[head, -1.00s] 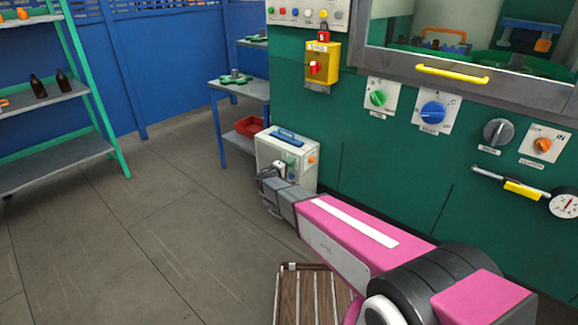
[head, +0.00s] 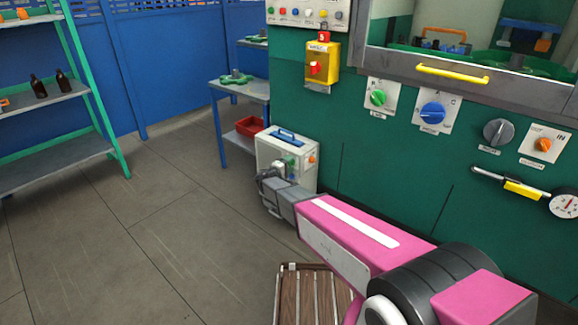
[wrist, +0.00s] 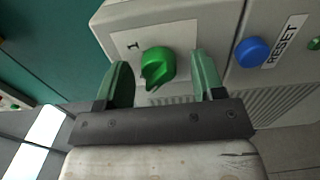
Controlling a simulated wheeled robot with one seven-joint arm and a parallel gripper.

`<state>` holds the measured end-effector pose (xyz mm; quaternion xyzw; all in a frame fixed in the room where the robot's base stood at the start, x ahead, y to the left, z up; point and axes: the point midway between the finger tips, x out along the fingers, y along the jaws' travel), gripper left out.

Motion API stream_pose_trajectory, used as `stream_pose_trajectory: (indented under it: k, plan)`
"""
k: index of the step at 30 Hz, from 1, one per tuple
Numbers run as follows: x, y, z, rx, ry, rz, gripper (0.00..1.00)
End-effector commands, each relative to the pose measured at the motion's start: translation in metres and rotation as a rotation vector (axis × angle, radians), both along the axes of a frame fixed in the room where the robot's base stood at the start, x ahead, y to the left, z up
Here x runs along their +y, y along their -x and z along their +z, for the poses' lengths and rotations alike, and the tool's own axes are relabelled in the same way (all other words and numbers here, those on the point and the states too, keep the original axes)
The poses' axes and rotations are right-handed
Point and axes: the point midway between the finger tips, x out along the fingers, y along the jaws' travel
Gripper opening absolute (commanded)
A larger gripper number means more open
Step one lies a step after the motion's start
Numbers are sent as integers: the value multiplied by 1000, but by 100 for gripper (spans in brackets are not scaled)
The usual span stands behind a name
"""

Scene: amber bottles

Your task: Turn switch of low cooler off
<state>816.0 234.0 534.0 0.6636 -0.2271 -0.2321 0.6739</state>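The low cooler (head: 303,153) is a pale grey box on the floor against the green wall, with a blue handle on top. Its green rotary switch (wrist: 157,67) shows in the wrist view, on a plate with an "I" mark at its upper left. My gripper (wrist: 162,78) is open, with one green-padded finger on each side of the switch. The fingers look apart from the knob, with a gap on both sides. In the head view my gripper (head: 268,175) is at the cooler's front, partly hiding it.
A blue button (wrist: 252,51) labelled RESET sits right of the switch on the cooler. A wooden slatted stand (head: 312,295) is below my arm. A blue table (head: 240,90) with a red bin (head: 249,126) stands behind the cooler. Open floor lies to the left.

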Motion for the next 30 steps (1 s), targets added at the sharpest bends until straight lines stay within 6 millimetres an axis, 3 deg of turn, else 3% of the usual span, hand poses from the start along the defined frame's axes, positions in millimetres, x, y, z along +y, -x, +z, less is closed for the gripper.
stream_pose_trajectory:
  k: [8,21,30]
  plan:
    - [3,5,1,-1,0,0,62]
    - [49,65,1,0,0,2,62]
    - [66,85,0,-1,1,0,62]
